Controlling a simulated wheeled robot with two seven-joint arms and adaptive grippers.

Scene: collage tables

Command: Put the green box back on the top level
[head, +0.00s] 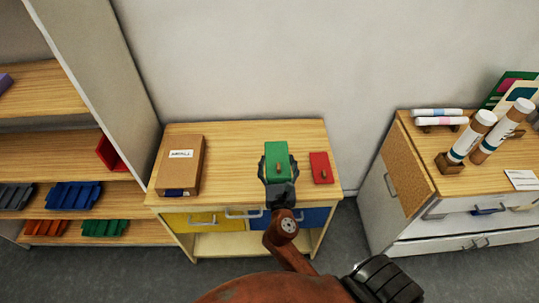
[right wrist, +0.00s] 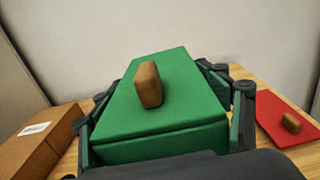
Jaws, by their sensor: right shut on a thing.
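The green box (head: 277,154) has a flat green lid with a small brown knob. My right gripper (head: 278,172) is shut on it, with a finger on each side. In the right wrist view the green box (right wrist: 160,100) fills the middle between the fingers. The box is over the wooden top of the small cabinet (head: 235,140); whether it touches the top I cannot tell. The shelf unit (head: 40,90) with several levels stands at the left. My left gripper is not in view.
A brown labelled box (head: 181,166) lies left of the green box, and a red lid with a knob (head: 321,168) lies right of it. A red piece (head: 112,153) leans on a shelf. Another cabinet (head: 420,170) at the right holds tubes and cards.

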